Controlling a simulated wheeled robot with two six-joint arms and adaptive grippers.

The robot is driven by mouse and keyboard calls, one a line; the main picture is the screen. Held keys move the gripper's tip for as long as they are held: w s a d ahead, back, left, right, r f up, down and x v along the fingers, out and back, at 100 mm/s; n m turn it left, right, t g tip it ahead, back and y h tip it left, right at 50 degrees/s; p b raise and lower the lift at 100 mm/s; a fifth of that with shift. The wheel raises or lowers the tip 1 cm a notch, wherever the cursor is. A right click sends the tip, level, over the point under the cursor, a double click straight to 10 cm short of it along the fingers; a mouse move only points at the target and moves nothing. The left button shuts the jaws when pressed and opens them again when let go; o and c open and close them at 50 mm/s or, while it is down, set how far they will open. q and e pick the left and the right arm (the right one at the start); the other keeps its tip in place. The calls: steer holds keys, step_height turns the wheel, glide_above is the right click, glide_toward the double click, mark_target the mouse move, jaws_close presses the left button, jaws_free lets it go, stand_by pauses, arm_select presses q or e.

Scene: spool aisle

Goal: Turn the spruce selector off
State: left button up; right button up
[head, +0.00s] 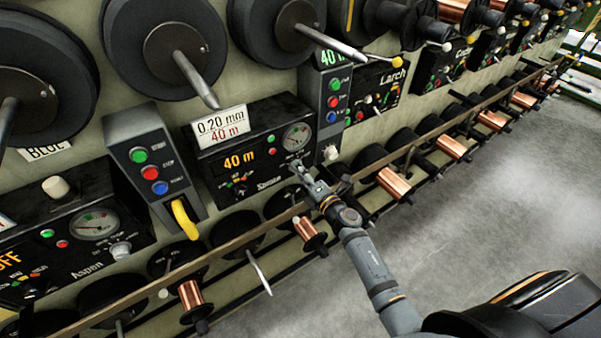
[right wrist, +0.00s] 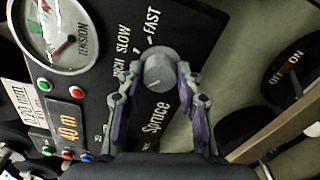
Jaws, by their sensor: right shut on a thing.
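The Spruce panel (head: 222,172) is a black box on the wall with an orange "40 m" display, a tension gauge and small coloured lights. Its selector (right wrist: 158,72) is a round grey knob beside the name "Spruce" in the right wrist view, with "SLOW" and "FAST" printed around it. My right gripper (head: 298,170) reaches the panel's lower right corner. In the right wrist view my right gripper (right wrist: 152,76) has a finger on each side of the knob and is shut on it. In the head view the gripper hides the knob. My left gripper is out of view.
The Aspen panel (head: 70,255) is at lower left, the Larch panel (head: 378,88) at upper right. A button box with a yellow hook (head: 185,218) stands left of Spruce. Spools hang above; a rail with copper spools (head: 390,182) runs below. Grey floor (head: 490,200) is clear at right.

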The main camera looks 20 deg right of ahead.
steer(key=shift+n, duration=0.3)
steer(key=shift+f, duration=0.1)
steer(key=o, duration=1.2)
steer(key=shift+c, duration=0.2)
steer(key=v, duration=1.2)
